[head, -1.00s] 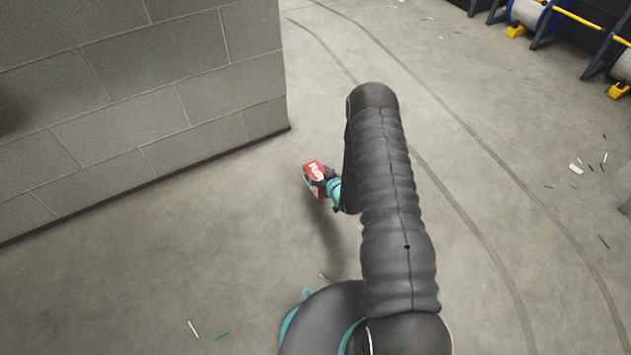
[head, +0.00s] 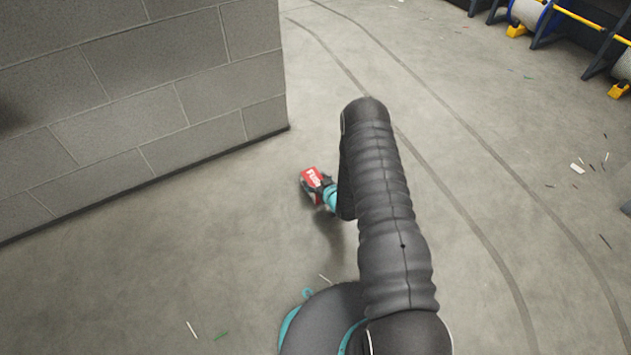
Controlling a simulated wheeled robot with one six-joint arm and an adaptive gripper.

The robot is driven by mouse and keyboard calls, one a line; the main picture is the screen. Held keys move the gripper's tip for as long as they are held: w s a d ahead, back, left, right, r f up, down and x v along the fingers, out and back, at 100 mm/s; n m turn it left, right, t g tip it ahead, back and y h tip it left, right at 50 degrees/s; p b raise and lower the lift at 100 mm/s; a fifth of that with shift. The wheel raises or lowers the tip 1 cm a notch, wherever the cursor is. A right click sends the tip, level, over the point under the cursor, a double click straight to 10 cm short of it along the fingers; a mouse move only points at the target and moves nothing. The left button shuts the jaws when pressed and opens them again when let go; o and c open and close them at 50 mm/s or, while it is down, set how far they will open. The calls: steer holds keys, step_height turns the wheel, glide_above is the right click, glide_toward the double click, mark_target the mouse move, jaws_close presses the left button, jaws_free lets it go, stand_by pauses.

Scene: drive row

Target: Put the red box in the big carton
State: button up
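The red box (head: 312,178) has white lettering on its face and shows left of my arm in the head view. My gripper (head: 325,187) is at the box's right side, with its dark fingers against it, and appears shut on it. The box is held above the floor, and a soft shadow lies below. My arm hides part of the gripper's wrist. No big carton shows in this view.
A grey block wall (head: 140,90) stands at the left, its corner close to the box. Cable reels (head: 528,14) on a rack with yellow bars stand at the far right. The concrete floor (head: 480,130) between is mostly clear, with small scraps.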

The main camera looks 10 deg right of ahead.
steer(key=shift+o, duration=0.6)
steer(key=shift+r, duration=0.15)
